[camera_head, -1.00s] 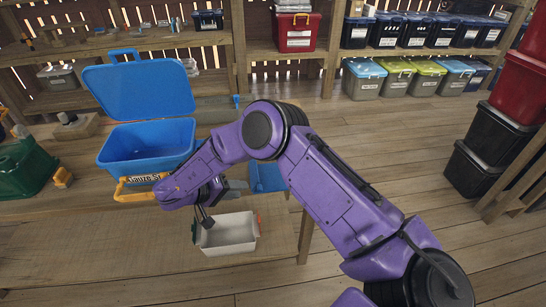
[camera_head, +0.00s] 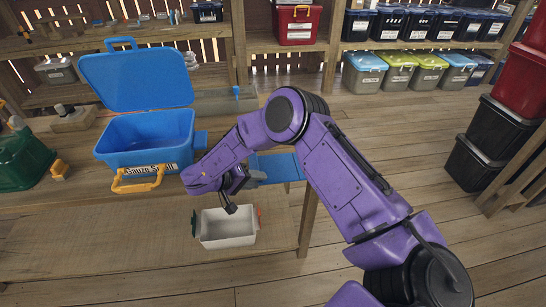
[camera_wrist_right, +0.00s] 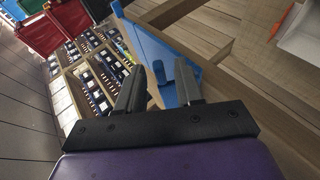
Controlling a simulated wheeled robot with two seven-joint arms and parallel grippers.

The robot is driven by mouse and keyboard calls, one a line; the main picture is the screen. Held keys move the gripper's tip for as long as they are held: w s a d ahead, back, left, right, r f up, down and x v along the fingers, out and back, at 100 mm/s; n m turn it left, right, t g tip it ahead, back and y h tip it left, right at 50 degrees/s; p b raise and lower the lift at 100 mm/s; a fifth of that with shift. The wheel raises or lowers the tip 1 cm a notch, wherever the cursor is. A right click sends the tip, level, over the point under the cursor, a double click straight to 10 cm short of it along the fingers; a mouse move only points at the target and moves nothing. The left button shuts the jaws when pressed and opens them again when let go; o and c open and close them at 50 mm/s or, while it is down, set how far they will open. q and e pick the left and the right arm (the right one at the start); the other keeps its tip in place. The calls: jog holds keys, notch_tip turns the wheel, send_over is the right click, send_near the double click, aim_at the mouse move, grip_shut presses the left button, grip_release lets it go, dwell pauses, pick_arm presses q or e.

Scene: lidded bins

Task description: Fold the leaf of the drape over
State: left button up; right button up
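A flat blue piece (camera_head: 278,167), which I take to be the drape, lies at the right end of the wooden table, partly behind my right arm. In the right wrist view a blue sheet (camera_wrist_right: 155,50) runs down from the upper left to the fingers. My right gripper (camera_head: 243,181) is just left of the blue piece and above the white bin. In the wrist view its fingers (camera_wrist_right: 160,90) stand apart with blue showing between them; I cannot tell whether they touch it. My left gripper is out of view.
A blue bin (camera_head: 147,142) with its lid up and a yellow handle stands on the table. A white open bin (camera_head: 228,228) sits lower, below my right gripper. A green bin (camera_head: 22,160) is at the far left. Black bins (camera_head: 480,165) stand at right.

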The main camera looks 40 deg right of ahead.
grip_shut()
jog(key=shift+s+d+t+y+p, duration=0.35)
jog(key=shift+y+p, duration=0.35)
jog(key=shift+p, duration=0.5)
jog(key=shift+w+f, duration=0.1)
